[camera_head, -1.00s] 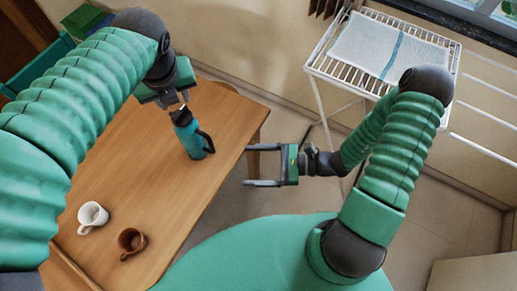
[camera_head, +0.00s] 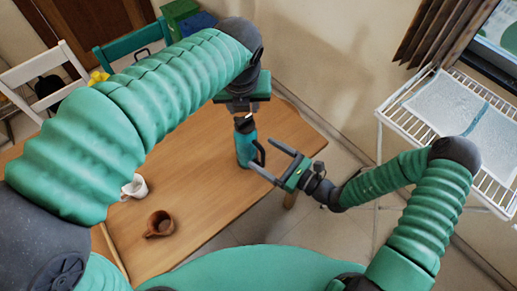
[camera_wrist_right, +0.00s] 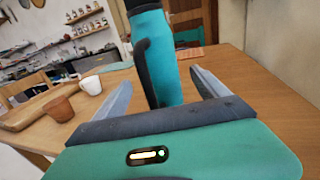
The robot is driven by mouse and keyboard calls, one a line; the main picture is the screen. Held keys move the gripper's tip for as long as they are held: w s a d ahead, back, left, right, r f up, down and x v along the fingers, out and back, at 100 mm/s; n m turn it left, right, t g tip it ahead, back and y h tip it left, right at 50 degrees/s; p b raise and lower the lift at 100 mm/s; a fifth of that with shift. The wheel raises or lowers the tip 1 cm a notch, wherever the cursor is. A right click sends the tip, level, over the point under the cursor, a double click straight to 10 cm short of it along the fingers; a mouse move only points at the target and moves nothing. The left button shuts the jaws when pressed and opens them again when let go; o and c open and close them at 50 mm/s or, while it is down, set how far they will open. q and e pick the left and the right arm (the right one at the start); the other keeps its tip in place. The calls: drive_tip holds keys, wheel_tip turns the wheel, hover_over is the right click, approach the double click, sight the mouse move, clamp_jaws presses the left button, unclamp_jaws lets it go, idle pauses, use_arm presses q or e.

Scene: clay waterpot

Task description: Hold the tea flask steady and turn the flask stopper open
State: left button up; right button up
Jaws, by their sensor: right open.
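The teal tea flask (camera_head: 243,148) stands upright on the wooden table, with a black handle on its right side. My left gripper (camera_head: 243,114) is directly above the flask at its stopper. Its fingers and the stopper are too small and covered to tell whether it grips. My right gripper (camera_head: 262,152) is open and low at the flask's right, fingers pointing at the handle side. In the right wrist view the flask (camera_wrist_right: 181,62) and its dark handle (camera_wrist_right: 145,75) stand ahead between the open fingers (camera_wrist_right: 160,77). The flask's top is cut off there.
A brown cup (camera_head: 159,224) and a white mug (camera_head: 135,187) stand on the table (camera_head: 205,205) at the left and front, apart from the flask. A white drying rack (camera_head: 450,115) stands at the right. Chairs are at the far left.

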sight(256, 149)
drive_tip(key=x, duration=0.3)
drive_tip(key=shift+w+a, duration=0.1)
drive_tip(key=shift+a, duration=0.1)
